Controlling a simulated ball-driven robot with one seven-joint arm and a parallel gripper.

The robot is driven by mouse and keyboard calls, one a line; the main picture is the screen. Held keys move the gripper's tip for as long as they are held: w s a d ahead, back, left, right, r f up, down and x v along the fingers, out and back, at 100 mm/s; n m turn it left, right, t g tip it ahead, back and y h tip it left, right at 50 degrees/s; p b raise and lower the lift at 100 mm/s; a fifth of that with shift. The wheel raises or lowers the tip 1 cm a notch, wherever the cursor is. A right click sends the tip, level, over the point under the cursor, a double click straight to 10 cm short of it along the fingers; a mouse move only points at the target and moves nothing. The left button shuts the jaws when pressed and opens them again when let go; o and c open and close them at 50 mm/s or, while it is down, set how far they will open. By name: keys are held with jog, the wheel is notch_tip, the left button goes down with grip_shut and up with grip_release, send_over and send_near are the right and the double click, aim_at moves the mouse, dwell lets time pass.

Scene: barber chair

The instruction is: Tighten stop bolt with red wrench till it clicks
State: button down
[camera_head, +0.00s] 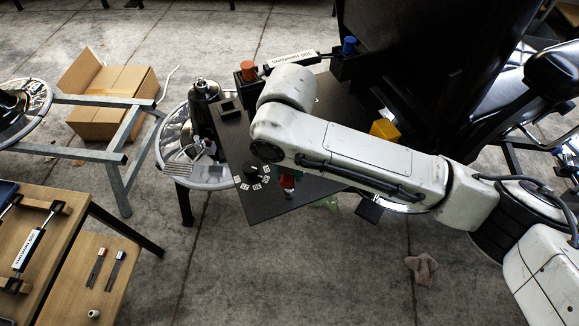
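A small red piece (287,182) with green beside it shows just below my arm, over the dark plate (310,195). I cannot tell whether it is the red wrench. Two slim dark tools lie on the wooden table at lower left, one with a red mark (100,258) and one with a blue mark (116,262). I cannot make out the stop bolt. My arm reaches in from the right across the dark plate, and its links cover part of the plate. My gripper does not show clearly and seems hidden behind the arm.
A "300 Newton" strut (295,60) lies between a red cap (248,69) and a blue cap (349,46). A yellow block (385,131) is beside my arm. Small white marked tags (257,187) lie on the plate. The black chair (430,50) blocks the upper right. A cloth (421,268) lies on open floor.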

jog(key=shift+f+b, duration=0.3)
jog(key=shift+f, duration=0.2)
dwell(0.5)
jog(key=shift+r+m+p, duration=0.1)
jog(key=shift+m+p, duration=0.45)
jog(key=shift+m, duration=0.05)
jog(key=shift+m+p, duration=1)
jog(key=shift+m, duration=0.7)
